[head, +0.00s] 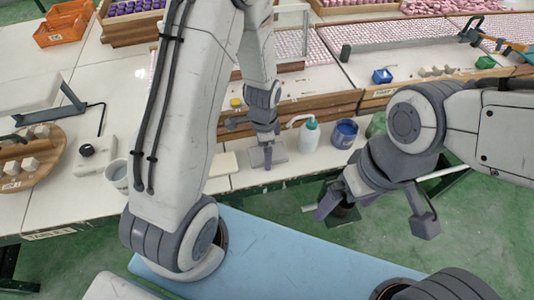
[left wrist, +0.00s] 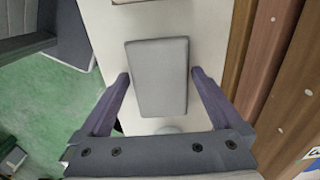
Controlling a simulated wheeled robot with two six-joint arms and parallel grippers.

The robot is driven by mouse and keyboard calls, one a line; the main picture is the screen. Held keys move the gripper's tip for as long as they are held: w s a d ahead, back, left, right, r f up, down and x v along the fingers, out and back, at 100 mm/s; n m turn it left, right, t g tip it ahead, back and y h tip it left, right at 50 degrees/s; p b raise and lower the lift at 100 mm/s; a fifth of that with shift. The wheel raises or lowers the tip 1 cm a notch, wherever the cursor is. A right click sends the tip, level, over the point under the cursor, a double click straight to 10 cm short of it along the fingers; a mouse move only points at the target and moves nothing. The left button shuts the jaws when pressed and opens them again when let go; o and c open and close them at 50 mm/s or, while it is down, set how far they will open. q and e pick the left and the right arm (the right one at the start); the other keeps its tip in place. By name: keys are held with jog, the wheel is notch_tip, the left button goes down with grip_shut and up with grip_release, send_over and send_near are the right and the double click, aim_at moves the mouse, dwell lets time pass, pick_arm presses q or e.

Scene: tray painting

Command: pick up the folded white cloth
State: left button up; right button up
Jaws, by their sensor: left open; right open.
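A flat, rectangular, pale grey-white pad, which looks like the folded white cloth (head: 281,152), lies on the pale bench strip in front of the wooden ledge. In the left wrist view the cloth (left wrist: 158,75) lies between my left fingers, with a small gap at each side. My left gripper (head: 267,150) is open and empty, pointing down at the cloth and partly hiding it in the head view. It also shows in the left wrist view (left wrist: 160,76). How high the fingertips are is hard to tell. My right gripper (head: 376,212) is open and empty, over the floor at right.
A cream block (head: 222,164) lies left of the cloth. The wooden ledge (left wrist: 263,60) runs close behind. A grey-white mug (head: 117,175) stands farther left.

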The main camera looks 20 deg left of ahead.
pick_arm(q)
jog(key=c, duration=1.1)
jog(key=shift+r, duration=0.15)
jog(key=shift+s+r, duration=0.1)
jog(key=shift+r, duration=0.1)
jog(key=r, duration=0.6)
jog(key=shift+s+d+r, duration=0.25)
jog(key=shift+s+d, duration=0.05)
jog(key=shift+s, duration=0.05)
jog(key=shift+s+d+b, duration=1.75)
jog(key=shift+s+b, duration=0.15)
jog(key=shift+s, duration=0.7)
jog(key=shift+s+d+b, duration=1.75)
jog(key=shift+s+b, duration=0.1)
jog(key=shift+s, duration=0.8)
jog(key=shift+s+d+b, duration=1.75)
jog(key=shift+s+b, duration=0.15)
jog(key=shift+s, duration=0.7)
